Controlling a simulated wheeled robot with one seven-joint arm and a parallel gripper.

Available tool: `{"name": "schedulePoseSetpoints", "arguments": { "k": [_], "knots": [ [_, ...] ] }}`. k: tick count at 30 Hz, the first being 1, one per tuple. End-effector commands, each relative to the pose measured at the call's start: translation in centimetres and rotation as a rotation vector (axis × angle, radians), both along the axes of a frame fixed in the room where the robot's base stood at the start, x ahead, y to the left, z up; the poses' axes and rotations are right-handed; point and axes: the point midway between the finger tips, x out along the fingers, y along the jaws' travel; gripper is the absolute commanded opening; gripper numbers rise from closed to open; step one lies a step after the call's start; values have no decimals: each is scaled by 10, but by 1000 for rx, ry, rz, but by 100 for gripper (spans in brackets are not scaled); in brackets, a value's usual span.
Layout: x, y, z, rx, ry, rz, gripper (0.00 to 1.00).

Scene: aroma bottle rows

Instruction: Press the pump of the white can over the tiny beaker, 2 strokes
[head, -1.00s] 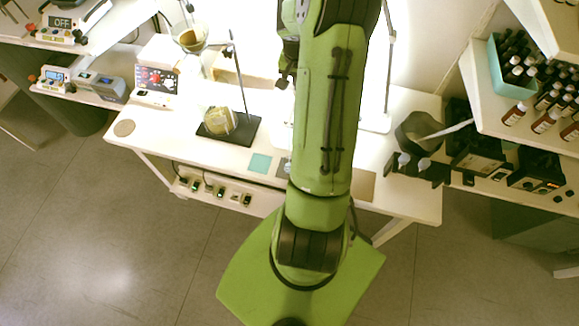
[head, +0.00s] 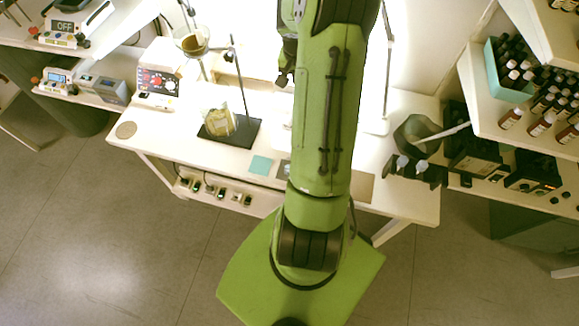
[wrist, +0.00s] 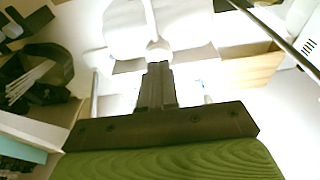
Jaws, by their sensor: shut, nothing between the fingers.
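My gripper (wrist: 157,82) is shut and empty in the wrist view, its dark fingers together. Just beyond the fingertips is a small white rounded knob, and behind it a large white rounded body (wrist: 130,25), probably the white can with its pump. I cannot tell whether the fingertips touch the knob. A small clear shape beside the fingers may be the tiny beaker, but it is mostly hidden. In the head view my green arm covers the middle of the bench, so the can and beaker cannot be made out there.
The white bench (head: 150,137) holds a dark stand base (head: 246,134) with a glass vessel (head: 219,122), and a teal square (head: 260,165). A wooden box (wrist: 250,64) lies right of the fingers. Brown bottles fill the right shelf (head: 480,85). A bottle holder (head: 415,170) sits near the bench's right end.

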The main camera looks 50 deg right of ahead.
Motion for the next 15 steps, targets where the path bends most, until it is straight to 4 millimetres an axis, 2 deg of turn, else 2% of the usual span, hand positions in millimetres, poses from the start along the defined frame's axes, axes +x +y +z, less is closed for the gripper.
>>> {"name": "schedulePoseSetpoints", "arguments": {
  "k": [11, 15],
  "knots": [
    [0, 0, 1, -1, 0, 0, 0],
    [0, -1, 14, -3, 0, -1, 0]
  ]
}}
